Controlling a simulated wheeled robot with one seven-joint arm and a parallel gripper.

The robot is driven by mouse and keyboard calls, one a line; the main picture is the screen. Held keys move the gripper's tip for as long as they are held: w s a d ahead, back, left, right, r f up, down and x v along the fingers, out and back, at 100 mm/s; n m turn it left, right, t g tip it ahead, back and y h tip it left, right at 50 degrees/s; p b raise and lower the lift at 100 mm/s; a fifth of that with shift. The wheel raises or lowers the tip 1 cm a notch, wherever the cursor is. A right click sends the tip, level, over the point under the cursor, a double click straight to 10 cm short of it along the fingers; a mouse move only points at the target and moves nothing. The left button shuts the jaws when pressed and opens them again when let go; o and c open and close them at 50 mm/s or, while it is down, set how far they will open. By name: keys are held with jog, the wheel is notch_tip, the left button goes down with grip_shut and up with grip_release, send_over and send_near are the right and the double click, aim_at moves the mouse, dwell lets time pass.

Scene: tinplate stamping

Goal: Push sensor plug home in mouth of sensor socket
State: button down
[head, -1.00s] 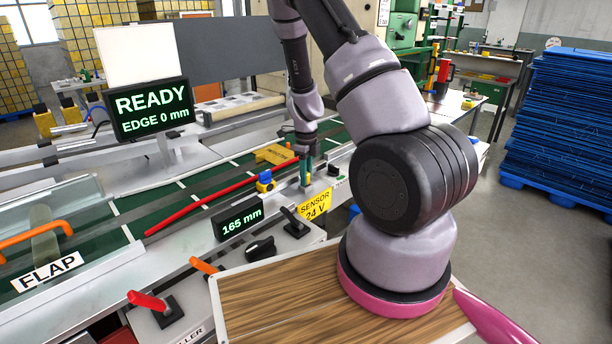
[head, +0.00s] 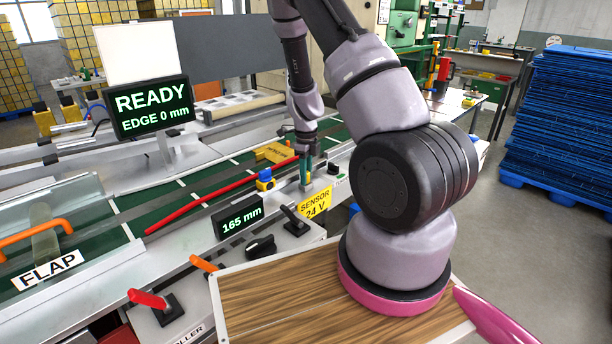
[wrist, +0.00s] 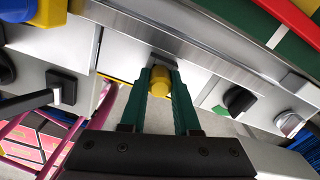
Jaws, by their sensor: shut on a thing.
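In the wrist view my gripper (wrist: 160,88) has its green fingers closed around a yellow plug (wrist: 159,82). A dark piece (wrist: 164,62) lies just beyond the fingertips, against the light machine panel; it may be the sensor socket. I cannot tell how far the plug is inside it. In the head view my gripper (head: 306,172) points down above the machine's front ledge, just behind the yellow SENSOR 24 V label (head: 315,204). The plug and the socket mouth cannot be made out there.
A blue and yellow unit (head: 265,181) stands left of my gripper, near a red bar (head: 215,200). The 165 mm display (head: 239,221), a black lever (head: 294,221) and a black knob (head: 261,247) sit in front. A READY screen (head: 151,107) stands behind.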

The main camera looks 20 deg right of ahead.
dwell(0.4)
jog(key=c, duration=0.6)
grip_release()
jog(key=shift+o, duration=0.2)
jog(key=shift+r, duration=0.1)
notch_tip(320, 180, up, 11)
jog(key=shift+f, duration=0.15)
dwell(0.9)
